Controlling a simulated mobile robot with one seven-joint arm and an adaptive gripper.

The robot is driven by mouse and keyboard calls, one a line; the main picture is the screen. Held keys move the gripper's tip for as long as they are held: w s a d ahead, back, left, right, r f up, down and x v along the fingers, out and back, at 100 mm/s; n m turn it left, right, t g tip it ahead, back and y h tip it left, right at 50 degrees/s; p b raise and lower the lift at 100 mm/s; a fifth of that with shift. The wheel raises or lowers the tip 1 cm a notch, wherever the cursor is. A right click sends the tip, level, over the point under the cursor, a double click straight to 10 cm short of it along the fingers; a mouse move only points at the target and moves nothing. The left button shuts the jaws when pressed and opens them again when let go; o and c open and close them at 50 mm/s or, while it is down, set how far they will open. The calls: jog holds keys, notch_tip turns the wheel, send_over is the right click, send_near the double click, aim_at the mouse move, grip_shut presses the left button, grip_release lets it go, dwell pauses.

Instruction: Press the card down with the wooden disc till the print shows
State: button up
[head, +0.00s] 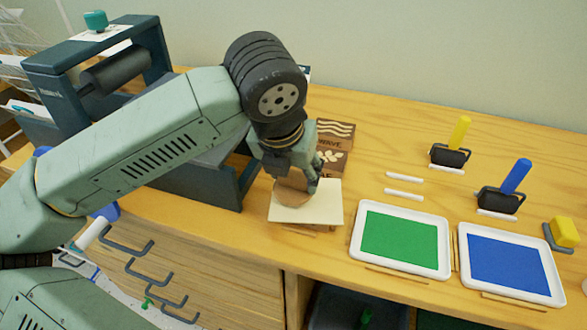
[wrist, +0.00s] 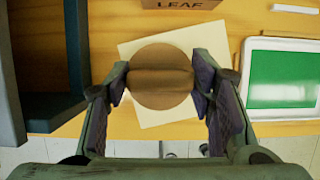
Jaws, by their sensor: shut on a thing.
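The cream card (head: 325,207) lies near the front edge of the wooden table, and it also shows in the wrist view (wrist: 150,115). The round wooden disc (head: 290,193) is over the card, with its raised grip bar across the middle in the wrist view (wrist: 162,95). My gripper (head: 298,180) is shut on the disc's bar, with one finger at each side of it (wrist: 162,78). I cannot tell whether the disc touches the card or is just above it. What lies under the card is mostly hidden. No print shows on the card's visible top.
A green ink tray (head: 361,210) and a blue one (head: 462,235) are at right, with yellow (head: 450,158) and blue (head: 501,201) rollers behind. Carved blocks marked WAVE (head: 336,130) and LEAF (wrist: 180,4) lie behind the card. A dark press (head: 215,195) stands close on the left.

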jog(key=shift+s+f+b, duration=0.1)
jog(key=shift+f+b, duration=0.6)
jog(key=shift+b, duration=0.45)
dwell(2.8)
jog(key=shift+r, duration=0.15)
jog(key=shift+r+p, duration=1.6)
jog(key=shift+r, duration=1.9)
